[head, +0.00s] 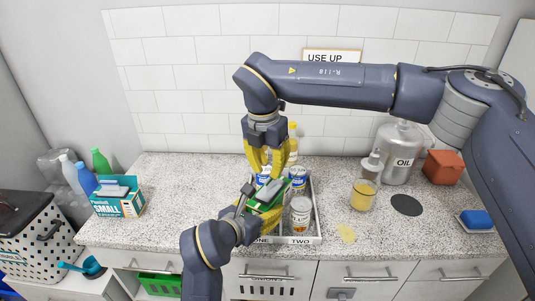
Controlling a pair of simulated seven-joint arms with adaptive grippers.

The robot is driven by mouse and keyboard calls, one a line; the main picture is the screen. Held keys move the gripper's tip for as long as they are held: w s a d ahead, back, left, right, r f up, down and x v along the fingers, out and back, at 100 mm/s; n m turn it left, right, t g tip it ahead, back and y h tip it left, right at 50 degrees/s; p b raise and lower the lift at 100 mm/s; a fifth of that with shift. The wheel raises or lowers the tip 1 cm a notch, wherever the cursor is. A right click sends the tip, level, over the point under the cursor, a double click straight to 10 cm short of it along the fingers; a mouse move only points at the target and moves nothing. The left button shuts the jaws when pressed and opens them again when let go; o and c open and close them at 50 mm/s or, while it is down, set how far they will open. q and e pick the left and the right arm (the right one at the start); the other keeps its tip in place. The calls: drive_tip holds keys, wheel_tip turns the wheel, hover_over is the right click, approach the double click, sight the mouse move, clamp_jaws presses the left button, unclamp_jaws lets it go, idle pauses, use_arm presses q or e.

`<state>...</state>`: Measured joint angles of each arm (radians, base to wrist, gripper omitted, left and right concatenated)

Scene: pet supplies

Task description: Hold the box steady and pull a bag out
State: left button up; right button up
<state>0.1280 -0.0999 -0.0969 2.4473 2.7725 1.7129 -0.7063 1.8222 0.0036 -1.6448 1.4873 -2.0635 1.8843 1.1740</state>
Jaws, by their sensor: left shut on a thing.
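My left gripper (262,204) comes up from the bottom of the head view. It is shut on a small green-and-white box (273,193), tilted and held over the tray; the fingers cover much of it. My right gripper (264,170) hangs fingers down just above and behind that box. Its yellow fingertips overlap the things behind, so I cannot tell how far apart they are. A teal box marked SMALL (120,204) stands on the counter at the left, with a grey piece showing at its top. I cannot make out a bag between my grippers.
A white tray marked ONE and TWO (300,240) holds several cans (300,212) below my grippers. A glass of yellow liquid (362,196), an OIL canister (400,155) and a blue sponge (478,219) are to the right. Bottles (87,180) stand at the left.

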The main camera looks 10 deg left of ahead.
sight(270, 178)
drive_tip(key=shift+w+d+f, duration=0.1)
drive_tip(key=shift+w+f, duration=0.1)
drive_tip(key=shift+f, duration=1.05)
drive_tip(key=shift+w+f, duration=0.15)
drive_tip(key=shift+f, duration=1.1)
drive_tip(key=shift+o, duration=0.2)
clamp_jaws()
drive_tip(key=shift+r, duration=0.35)
drive_tip(key=shift+r, duration=0.7)
drive_tip(key=shift+r, duration=0.1)
drive_tip(key=shift+w+r, duration=0.1)
drive_tip(key=shift+r, duration=1.85)
